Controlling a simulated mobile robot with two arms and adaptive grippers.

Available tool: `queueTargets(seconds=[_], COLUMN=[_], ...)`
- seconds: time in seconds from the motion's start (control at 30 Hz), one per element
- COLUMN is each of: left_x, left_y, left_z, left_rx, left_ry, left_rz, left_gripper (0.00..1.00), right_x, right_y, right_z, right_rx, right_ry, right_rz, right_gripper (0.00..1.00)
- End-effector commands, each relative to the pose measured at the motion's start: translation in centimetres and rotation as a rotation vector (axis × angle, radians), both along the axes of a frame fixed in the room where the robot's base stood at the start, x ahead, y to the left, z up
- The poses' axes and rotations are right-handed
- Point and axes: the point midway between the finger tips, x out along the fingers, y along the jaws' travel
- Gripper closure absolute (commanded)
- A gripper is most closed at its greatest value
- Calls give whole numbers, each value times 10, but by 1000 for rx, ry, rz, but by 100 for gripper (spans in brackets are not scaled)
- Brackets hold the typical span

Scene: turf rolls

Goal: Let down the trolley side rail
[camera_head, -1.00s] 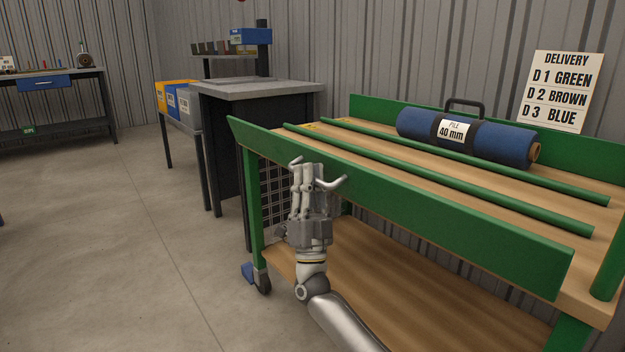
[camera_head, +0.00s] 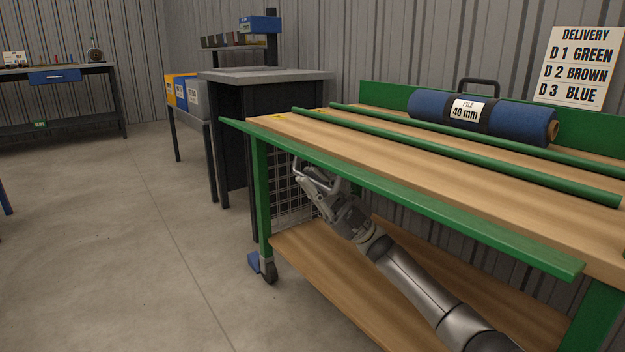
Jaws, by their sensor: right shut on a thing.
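The trolley's green side rail (camera_head: 400,192) runs along the near edge of the wooden top (camera_head: 365,155). It is tilted outward and shows as a narrow strip, with its left end sticking out past the top. My right gripper (camera_head: 312,178) is below the rail near its left end, shut on the grey bent handle (camera_head: 327,182). The rail partly hides the handle and where it joins. My left gripper is not in view.
A blue turf roll (camera_head: 420,105) labelled 40 mm and two green bars (camera_head: 450,150) lie on the trolley top. A lower wooden shelf (camera_head: 320,285) and a caster (camera_head: 268,270) are below. The floor to the left is clear.

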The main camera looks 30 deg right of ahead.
Motion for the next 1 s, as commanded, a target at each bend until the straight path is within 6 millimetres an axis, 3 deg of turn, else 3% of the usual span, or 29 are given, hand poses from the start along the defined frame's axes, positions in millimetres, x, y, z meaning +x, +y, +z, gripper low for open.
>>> queueTargets(seconds=[0.17,0.97,1.0], left_x=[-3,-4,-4], left_y=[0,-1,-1], left_z=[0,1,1], left_rx=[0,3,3], left_ry=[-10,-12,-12], left_rz=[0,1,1], left_gripper=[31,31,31], right_x=[0,0,0], right_y=[-3,-7,-7], right_z=[-8,-16,-16], right_rx=[-108,-96,-96], right_ry=[-9,-9,-8], right_rz=[0,1,1], right_gripper=[100,100,86])
